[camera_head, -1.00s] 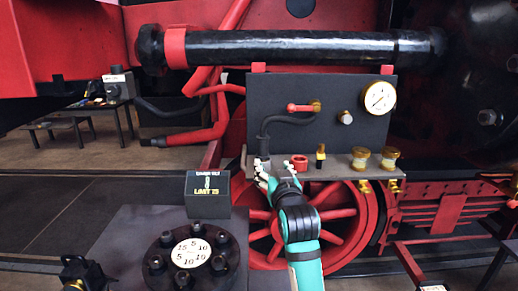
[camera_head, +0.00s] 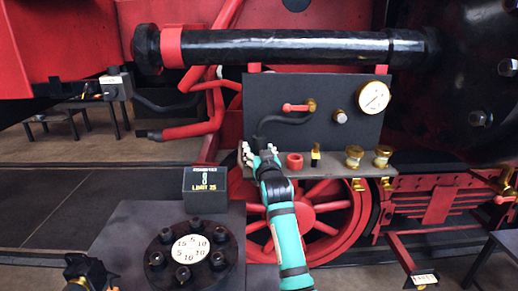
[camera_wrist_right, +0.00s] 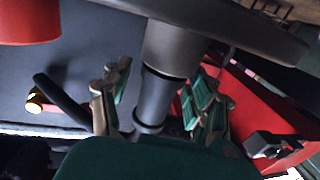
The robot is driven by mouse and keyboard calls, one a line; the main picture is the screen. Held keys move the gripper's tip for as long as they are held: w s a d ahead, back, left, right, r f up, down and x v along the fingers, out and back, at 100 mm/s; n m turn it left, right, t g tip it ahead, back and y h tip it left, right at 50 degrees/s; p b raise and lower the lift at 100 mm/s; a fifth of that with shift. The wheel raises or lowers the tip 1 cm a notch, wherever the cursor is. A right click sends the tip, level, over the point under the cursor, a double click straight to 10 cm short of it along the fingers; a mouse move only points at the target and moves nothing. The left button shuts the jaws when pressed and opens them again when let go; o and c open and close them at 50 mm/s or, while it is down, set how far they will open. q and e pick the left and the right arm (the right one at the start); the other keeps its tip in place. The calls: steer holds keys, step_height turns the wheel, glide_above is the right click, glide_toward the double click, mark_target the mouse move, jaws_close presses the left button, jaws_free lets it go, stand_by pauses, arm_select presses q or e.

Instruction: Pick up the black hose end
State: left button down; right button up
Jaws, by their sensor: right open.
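The black hose (camera_head: 285,119) runs left from near a red-handled valve on the grey panel and bends down towards the shelf. Its lower end is partly hidden behind my right gripper (camera_head: 253,157) in the head view. In the right wrist view, a dark, stepped cylinder that looks like the hose end (camera_wrist_right: 157,95) stands between the spread fingers of my right gripper (camera_wrist_right: 160,105). The fingers are open on both sides of it, with a gap on the left; contact on the right is unclear. My left gripper is not in view.
A red ring (camera_head: 294,161), a yellow-and-black item (camera_head: 315,155) and two brass-topped pieces (camera_head: 354,156) stand on the shelf right of the gripper. A gauge (camera_head: 373,97) is on the panel. A display box (camera_head: 205,180) and a bolted flange (camera_head: 190,249) are in front, left of my arm.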

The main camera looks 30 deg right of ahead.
mark_target(260, 144)
steer(key=shift+c, duration=0.4)
jaws_close()
steer(key=shift+a, duration=0.1)
steer(key=shift+r+b, duration=0.3)
steer(key=shift+r, duration=0.2)
step_height(260, 144, up, 2)
steer(key=shift+r+b, duration=0.15)
steer(key=shift+b, duration=0.4)
steer(key=s+a+r+b, duration=0.1)
steer(key=s, duration=0.7)
steer(key=s+a+b, duration=0.1)
steer(key=s+b, duration=0.1)
steer(key=s, duration=0.5)
steer(key=shift+s+a+r+b, duration=0.3)
steer(key=shift+s+a+r, duration=0.05)
steer(key=shift+s, duration=0.05)
steer(key=o, duration=0.5)
jaws_free()
